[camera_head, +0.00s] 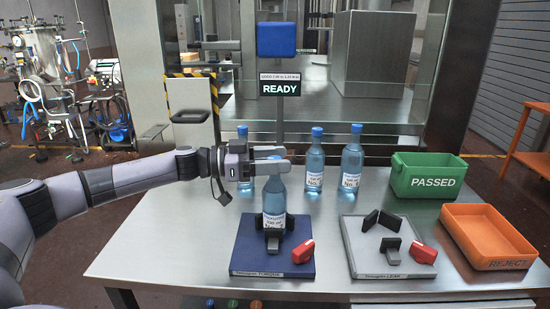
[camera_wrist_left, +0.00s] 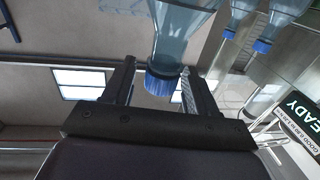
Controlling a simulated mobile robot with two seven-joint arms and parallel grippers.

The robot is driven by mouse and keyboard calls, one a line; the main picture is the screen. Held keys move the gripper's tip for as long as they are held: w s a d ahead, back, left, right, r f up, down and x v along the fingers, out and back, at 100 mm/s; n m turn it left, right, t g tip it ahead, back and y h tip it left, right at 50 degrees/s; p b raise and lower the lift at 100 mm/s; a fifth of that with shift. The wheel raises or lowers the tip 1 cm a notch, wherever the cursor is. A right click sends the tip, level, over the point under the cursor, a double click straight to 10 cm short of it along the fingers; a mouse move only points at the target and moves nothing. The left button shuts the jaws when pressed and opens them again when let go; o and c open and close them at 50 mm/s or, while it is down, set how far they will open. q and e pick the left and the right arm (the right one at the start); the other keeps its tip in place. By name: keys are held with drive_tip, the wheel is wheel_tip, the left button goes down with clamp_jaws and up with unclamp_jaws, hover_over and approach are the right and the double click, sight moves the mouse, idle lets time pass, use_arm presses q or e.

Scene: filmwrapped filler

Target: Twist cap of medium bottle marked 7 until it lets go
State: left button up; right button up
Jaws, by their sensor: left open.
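A blue-tinted bottle (camera_head: 274,190) with a white label stands upright between black jaws on a dark blue fixture plate (camera_head: 240,262). Its label is too small for me to read a 7. My left gripper (camera_head: 277,160) comes in level from the left at the bottle's top and hides its cap in the head view. In the left wrist view, the blue ribbed cap (camera_wrist_left: 161,84) sits between the two spread fingers of the gripper (camera_wrist_left: 157,72). The fingers are open, with a gap visible beside the cap. My right gripper is not in view.
Three blue-capped bottles stand behind: one (camera_head: 243,185) partly behind my gripper, two (camera_head: 314,165) (camera_head: 351,165) to the right. A grey fixture (camera_head: 365,265) with a red handle, a green PASSED bin (camera_head: 426,182) and an orange REJECT tray (camera_head: 487,264) are at right. The READY sign (camera_head: 281,89) stands behind.

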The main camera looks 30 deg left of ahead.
use_arm(q)
drive_tip(key=c, duration=0.9)
drive_tip(key=shift+c, duration=0.2)
